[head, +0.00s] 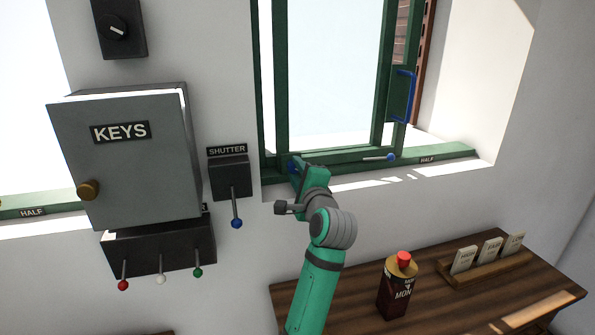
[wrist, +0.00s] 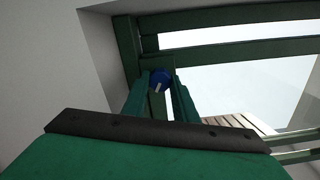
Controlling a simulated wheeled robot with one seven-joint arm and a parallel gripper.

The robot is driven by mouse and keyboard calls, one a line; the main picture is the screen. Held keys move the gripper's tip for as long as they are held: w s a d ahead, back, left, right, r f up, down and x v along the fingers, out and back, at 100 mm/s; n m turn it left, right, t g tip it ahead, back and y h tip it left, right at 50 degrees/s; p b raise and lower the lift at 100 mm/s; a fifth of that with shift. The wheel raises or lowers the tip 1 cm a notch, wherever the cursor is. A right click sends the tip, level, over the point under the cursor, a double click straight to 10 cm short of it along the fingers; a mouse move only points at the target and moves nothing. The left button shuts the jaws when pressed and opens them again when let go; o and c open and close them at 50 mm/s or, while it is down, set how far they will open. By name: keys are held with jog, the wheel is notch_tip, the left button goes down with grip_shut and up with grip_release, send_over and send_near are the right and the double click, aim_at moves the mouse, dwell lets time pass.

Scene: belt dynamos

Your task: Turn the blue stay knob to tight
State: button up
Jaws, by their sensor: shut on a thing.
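The blue stay knob (wrist: 160,79) sits at the lower left corner of the green window frame, with a pale pointer mark on its face in the wrist view. My gripper (wrist: 160,92) is shut on the knob, one finger on each side of it. In the head view my gripper (head: 294,168) reaches the window's lower left corner, and only a bit of the blue knob (head: 291,166) shows beside it. I cannot read any tight mark near the knob.
A blue-tipped stay lever (head: 390,157) lies along the sill to the right. A SHUTTER box (head: 229,175) with a blue-tipped lever and a grey KEYS cabinet (head: 130,165) hang to the left. A can (head: 397,290) stands on the wooden table (head: 455,290) below.

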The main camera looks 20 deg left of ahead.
jog(key=shift+m, duration=0.3)
jog(key=o, duration=1.1)
jog(key=shift+c, duration=0.2)
jog(key=v, duration=1.1)
jog(key=shift+w, duration=0.25)
